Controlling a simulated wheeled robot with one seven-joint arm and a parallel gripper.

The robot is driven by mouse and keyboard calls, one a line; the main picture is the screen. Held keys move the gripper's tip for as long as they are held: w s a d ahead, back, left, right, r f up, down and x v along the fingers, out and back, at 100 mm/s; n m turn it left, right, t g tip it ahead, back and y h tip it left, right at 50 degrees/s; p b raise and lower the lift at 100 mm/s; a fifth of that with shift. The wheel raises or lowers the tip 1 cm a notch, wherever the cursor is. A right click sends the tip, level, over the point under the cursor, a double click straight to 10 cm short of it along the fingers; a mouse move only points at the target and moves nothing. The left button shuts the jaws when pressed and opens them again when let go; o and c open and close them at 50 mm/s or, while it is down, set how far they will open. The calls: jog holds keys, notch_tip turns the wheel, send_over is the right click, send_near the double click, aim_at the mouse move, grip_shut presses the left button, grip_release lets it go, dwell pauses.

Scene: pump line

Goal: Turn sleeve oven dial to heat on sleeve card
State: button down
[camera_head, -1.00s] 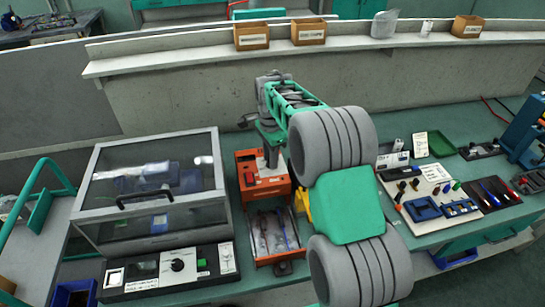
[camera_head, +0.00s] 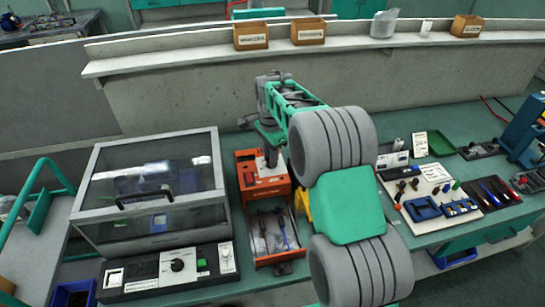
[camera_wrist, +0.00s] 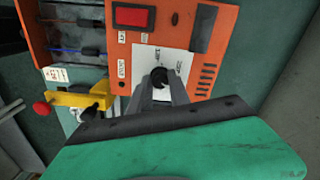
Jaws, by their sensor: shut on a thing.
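The orange sleeve oven (camera_head: 248,188) stands on the green bench, left of my arm in the head view. In the wrist view its orange face (camera_wrist: 208,40) carries a white dial plate (camera_wrist: 178,66) with small marks that are too blurred to read. The black dial (camera_wrist: 159,75) sits on that plate. My gripper (camera_wrist: 160,84) is shut on the dial, and its fingers hide part of it. In the head view my gripper (camera_head: 271,156) is at the oven's top. A white card (camera_head: 420,143) stands at the right; its text is unreadable, so I cannot tell whether it is the sleeve card.
A clear-lidded case (camera_head: 150,190) with a control panel (camera_head: 170,271) stands left of the oven. A yellow bracket with a red knob (camera_wrist: 41,109) is close to my gripper. A tool board (camera_head: 425,190) lies right.

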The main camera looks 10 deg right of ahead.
jog(key=n, duration=0.5)
jog(key=shift+n, duration=0.4)
jog(key=n, duration=0.5)
jog(key=shift+s+n, duration=0.1)
jog(key=shift+n, duration=0.2)
jog(key=n, duration=0.6)
jog(key=shift+f, duration=0.1)
jog(key=n, duration=0.5)
jog(key=shift+d+n, duration=0.15)
jog(key=shift+n, duration=0.15)
jog(key=c, duration=1.2)
grip_release()
